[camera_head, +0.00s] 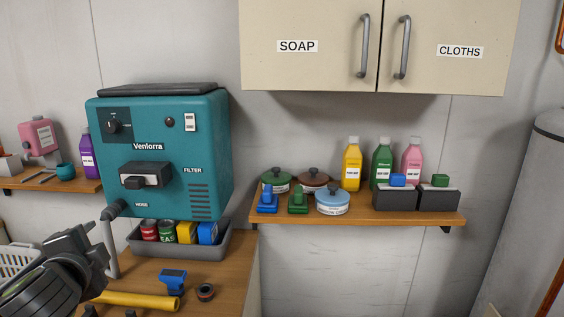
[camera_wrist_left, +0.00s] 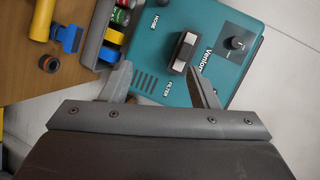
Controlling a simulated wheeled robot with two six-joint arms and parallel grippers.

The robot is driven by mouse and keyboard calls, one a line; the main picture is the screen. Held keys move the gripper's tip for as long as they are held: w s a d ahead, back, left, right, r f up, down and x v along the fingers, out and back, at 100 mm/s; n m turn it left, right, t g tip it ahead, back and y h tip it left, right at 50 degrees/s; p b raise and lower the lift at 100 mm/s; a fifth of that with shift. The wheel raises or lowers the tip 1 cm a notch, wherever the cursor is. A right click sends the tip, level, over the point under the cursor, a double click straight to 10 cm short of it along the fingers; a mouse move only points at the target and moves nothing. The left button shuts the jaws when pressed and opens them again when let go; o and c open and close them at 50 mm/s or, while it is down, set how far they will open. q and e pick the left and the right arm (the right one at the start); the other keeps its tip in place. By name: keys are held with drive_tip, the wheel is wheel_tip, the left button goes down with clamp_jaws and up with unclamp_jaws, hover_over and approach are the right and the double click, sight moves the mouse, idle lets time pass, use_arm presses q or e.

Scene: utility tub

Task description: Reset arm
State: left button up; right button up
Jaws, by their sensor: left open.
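My left arm comes in at the lower left of the head view, with the left gripper (camera_head: 88,245) in front of the wooden counter and the teal Venlorra machine. In the left wrist view the two fingers of the left gripper (camera_wrist_left: 160,82) stand wide apart with nothing between them but the view of the teal machine (camera_wrist_left: 230,50) behind. The teal machine (camera_head: 160,150) also shows in the head view, with a knob, a dark latch and a pipe at its lower left. My right gripper is not in view.
A grey tray (camera_head: 180,250) with several cans sits under the machine. A yellow tube (camera_head: 140,300), a blue-topped tool (camera_head: 173,280) and a dark ring (camera_head: 205,292) lie on the counter. A shelf (camera_head: 350,217) holds bottles, pots and boxes, below a closed cabinet (camera_head: 380,45).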

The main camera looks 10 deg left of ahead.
use_arm(q)
drive_tip(key=s+d+f+n+g+h, duration=0.1)
drive_tip(key=s+d+f+n+g, duration=0.2)
drive_tip(key=f, duration=0.8)
drive_tip(key=s+d+f+n+g+h, duration=0.1)
drive_tip(key=s+f+n+g+h, duration=0.1)
drive_tip(key=s+f, duration=0.65)
drive_tip(key=s+d+f+n+g+h, duration=0.1)
drive_tip(key=s+d+f+n+g, duration=0.2)
drive_tip(key=s+f, duration=0.35)
drive_tip(key=s+d+f+n+g+h, duration=0.1)
drive_tip(key=s+d+f+n+g, duration=0.15)
drive_tip(key=s+d+f, duration=0.45)
drive_tip(key=s+f+x, duration=0.1)
drive_tip(key=s+x, duration=0.2)
drive_tip(key=x, duration=1)
drive_tip(key=s+x, duration=0.2)
drive_tip(key=x, duration=1.1)
drive_tip(key=s+d+f+g, duration=0.1)
drive_tip(key=s+f, duration=1.4)
drive_tip(key=shift+d+f+g+h, duration=0.25)
drive_tip(key=shift+f+g+h, duration=0.1)
drive_tip(key=shift+h, duration=0.05)
